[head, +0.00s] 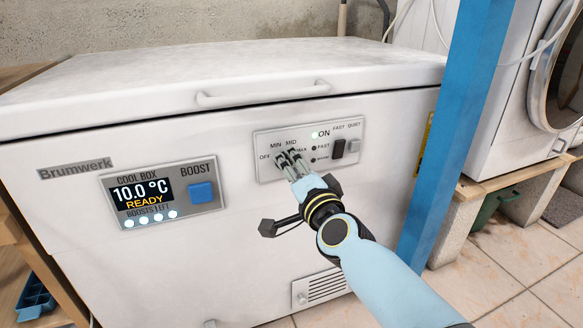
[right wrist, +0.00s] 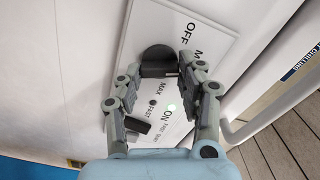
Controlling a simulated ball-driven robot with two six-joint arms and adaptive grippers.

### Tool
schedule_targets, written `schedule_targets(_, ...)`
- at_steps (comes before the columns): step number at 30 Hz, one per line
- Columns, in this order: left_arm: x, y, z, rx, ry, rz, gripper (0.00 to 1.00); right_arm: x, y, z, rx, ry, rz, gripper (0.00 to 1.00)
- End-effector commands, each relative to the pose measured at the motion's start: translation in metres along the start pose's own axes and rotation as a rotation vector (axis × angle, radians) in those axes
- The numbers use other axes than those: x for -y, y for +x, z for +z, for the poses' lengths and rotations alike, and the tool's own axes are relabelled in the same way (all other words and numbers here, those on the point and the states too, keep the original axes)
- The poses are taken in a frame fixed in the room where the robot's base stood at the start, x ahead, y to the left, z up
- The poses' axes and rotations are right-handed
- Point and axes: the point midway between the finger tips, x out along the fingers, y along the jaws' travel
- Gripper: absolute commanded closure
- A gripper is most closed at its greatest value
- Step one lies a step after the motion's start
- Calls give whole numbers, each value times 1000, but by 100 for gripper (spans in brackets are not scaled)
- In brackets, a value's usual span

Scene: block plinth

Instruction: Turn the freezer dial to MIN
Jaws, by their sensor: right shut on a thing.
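The freezer dial (right wrist: 157,53) is a dark round knob with a raised grip bar, on a white panel (head: 264,138) on the freezer front. Printed OFF, MIN, MID and MAX labels surround it. My right gripper (head: 288,157) reaches the panel from the lower right and hides most of the dial in the head view. In the right wrist view its two fingers (right wrist: 161,70) close on the dial's bar from both sides. I cannot tell which label the dial points at. My left gripper is not in view.
The white chest freezer (head: 230,260) has its lid shut, with a handle (head: 262,93) above the panel. A black switch (head: 338,148) sits right of the dial. A display (head: 143,195) reads 10.0 °C READY, beside a blue BOOST button (head: 201,192). A blue post (head: 455,120) stands at the right.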

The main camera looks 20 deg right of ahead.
Motion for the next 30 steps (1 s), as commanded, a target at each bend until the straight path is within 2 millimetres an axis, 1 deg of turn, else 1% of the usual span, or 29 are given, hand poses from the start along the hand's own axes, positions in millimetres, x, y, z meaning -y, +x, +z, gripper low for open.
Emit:
schedule_targets(8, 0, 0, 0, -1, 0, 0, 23, -1, 0, 0, 0, -1, 1, 94)
schedule_targets(9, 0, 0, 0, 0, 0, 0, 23, -1, 0, 0, 0, -1, 1, 57)
schedule_targets(13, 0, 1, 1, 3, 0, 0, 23, -1, 0, 0, 0, -1, 1, 40)
schedule_targets(20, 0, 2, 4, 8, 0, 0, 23, 0, 0, 0, 0, -1, 0, 38)
schedule_targets(23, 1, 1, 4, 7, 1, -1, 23, 0, -3, 0, 0, 0, 1, 38)
schedule_targets(26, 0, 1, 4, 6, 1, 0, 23, -2, -15, 0, 1, -2, 3, 38)
schedule_targets(29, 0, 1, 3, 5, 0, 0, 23, -2, -35, 0, 1, -2, 4, 38)
schedule_targets(30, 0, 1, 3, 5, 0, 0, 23, -2, -45, 0, 1, -3, 4, 38)
